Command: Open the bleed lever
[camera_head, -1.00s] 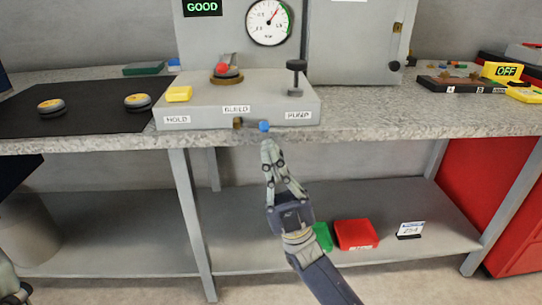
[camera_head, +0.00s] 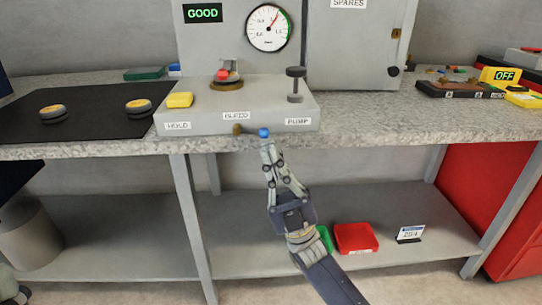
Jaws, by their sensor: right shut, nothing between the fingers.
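The bleed lever shows on the front face of the grey console (camera_head: 205,122), below the BLEED label (camera_head: 236,115). It has a brass-coloured part (camera_head: 238,129) at its left and a blue knob (camera_head: 263,132) at its right end, so it lies roughly level. My right gripper (camera_head: 269,146) points up from below with its fingers shut and empty. Its fingertips are just under the blue knob; I cannot tell whether they touch it. A small part of my left arm's end (camera_head: 18,296) shows at the lower left corner, too cut off to read its jaws.
On the console are a yellow HOLD block (camera_head: 180,100), a red knob (camera_head: 222,75) on a brass base and a black-topped pump handle (camera_head: 295,84). A round gauge (camera_head: 268,27) is behind. The worktop edge (camera_head: 380,137) runs close by my right gripper. A lower shelf (camera_head: 250,257) lies beneath.

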